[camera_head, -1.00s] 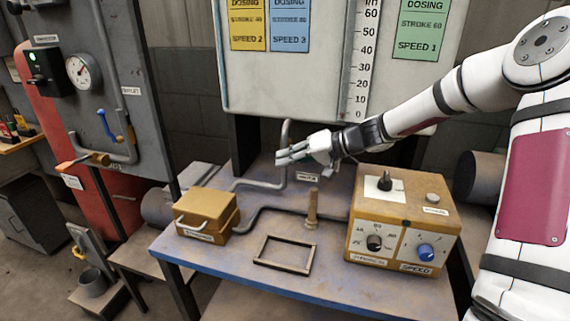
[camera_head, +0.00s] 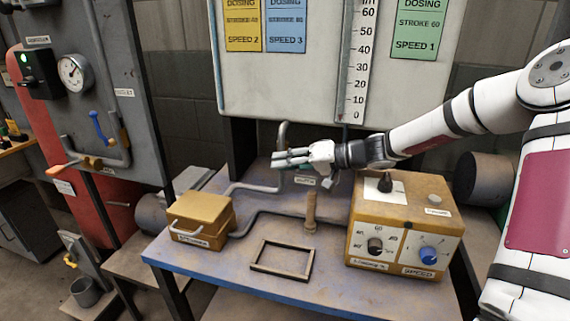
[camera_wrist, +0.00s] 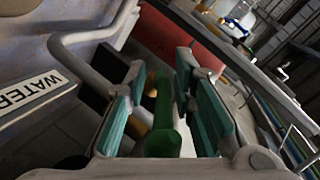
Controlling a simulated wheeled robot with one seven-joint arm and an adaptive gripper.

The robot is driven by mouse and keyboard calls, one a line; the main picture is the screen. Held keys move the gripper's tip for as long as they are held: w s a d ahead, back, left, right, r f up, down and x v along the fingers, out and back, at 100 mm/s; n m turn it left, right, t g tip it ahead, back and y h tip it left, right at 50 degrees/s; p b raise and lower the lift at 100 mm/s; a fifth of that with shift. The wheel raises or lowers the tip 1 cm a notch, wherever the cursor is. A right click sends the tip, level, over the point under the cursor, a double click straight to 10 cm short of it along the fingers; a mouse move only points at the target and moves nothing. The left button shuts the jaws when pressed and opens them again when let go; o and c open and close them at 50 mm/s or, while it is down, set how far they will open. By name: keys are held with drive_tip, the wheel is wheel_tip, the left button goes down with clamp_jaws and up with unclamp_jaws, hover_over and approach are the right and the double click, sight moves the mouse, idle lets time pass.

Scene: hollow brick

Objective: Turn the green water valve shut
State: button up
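The green water valve handle (camera_wrist: 163,118) stands between my gripper's fingers in the wrist view. My gripper (camera_wrist: 162,100) is open around it, with teal pads on both sides and dark gaps between pads and handle. Contact with either pad cannot be made out. A "WATER" label (camera_wrist: 28,92) lies to the left of the fingers. In the head view my gripper (camera_head: 292,160) points left over the back of the blue table, by the grey pipe. There the fingers mostly hide the valve, and a small label (camera_head: 305,181) shows just below them.
A yellow dosing box with knobs (camera_head: 405,205) stands right of the gripper, under my forearm. A smaller yellow box (camera_head: 200,220), a wooden peg (camera_head: 311,212) and an empty square frame (camera_head: 282,258) are on the table (camera_head: 225,272). The grey panel (camera_head: 290,95) rises behind.

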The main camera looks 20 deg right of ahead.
drive_tip(key=v, duration=0.7)
drive_tip(key=shift+d, duration=0.2)
drive_tip(key=shift+s+r, duration=0.1)
